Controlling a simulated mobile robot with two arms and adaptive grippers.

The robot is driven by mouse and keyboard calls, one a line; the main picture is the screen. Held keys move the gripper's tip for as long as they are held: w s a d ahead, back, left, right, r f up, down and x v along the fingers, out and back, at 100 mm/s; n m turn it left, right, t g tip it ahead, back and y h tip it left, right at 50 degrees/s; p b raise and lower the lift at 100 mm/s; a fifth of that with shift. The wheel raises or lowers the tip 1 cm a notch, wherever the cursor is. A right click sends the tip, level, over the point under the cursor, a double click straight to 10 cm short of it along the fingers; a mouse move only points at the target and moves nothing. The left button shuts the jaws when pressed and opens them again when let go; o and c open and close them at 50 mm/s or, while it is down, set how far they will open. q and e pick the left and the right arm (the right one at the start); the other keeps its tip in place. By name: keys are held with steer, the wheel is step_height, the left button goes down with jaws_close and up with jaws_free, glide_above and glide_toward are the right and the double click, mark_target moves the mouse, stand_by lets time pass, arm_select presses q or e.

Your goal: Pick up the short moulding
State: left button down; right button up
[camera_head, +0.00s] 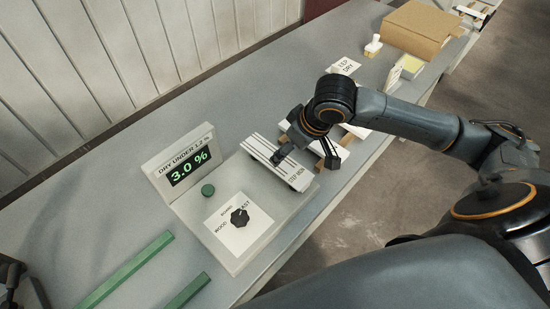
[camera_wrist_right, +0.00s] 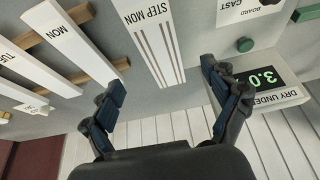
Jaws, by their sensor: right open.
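A white grooved moulding marked STEP MON (camera_head: 294,177) lies on the grey meter (camera_head: 178,215). In the right wrist view the STEP MON moulding (camera_wrist_right: 150,40) extends between my spread fingers. My right gripper (camera_head: 306,159) is open above the moulding's far side; it also shows open and empty in the right wrist view (camera_wrist_right: 165,97). Another white piece marked MON (camera_wrist_right: 62,32) lies on wooden strips beside it. I cannot tell which piece is the short one. A dark part of my left gripper (camera_head: 12,283) shows at the lower left edge; its fingers are unclear.
The meter's display (camera_head: 190,168) reads 3.0 % and a dial (camera_head: 239,217) sits on its front. Green strips (camera_head: 125,270) lie at the lower left. A cardboard box (camera_head: 418,30) and a small bottle (camera_head: 373,46) stand at the far end. Wooden strips (camera_wrist_right: 58,30) support white pieces.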

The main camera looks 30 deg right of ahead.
mark_target(285, 167)
steer(key=x, duration=0.3)
steer(key=shift+w, duration=0.2)
steer(key=p+x, duration=0.1)
steer(key=x, duration=0.2)
steer(key=shift+w+a+f+p, duration=0.1)
steer(key=shift+w+a+p, duration=0.05)
steer(key=shift+w+p, duration=0.15)
steer(key=x, duration=0.3)
steer(key=shift+s, duration=0.1)
steer(key=c, duration=1.6)
steer(key=shift+c, duration=0.2)
arm_select(q)
steer(key=shift+w+r, duration=0.3)
steer(key=shift+r, duration=0.25)
steer(key=shift+w+r, duration=0.25)
steer(key=shift+r, duration=0.25)
steer(key=shift+f, duration=0.1)
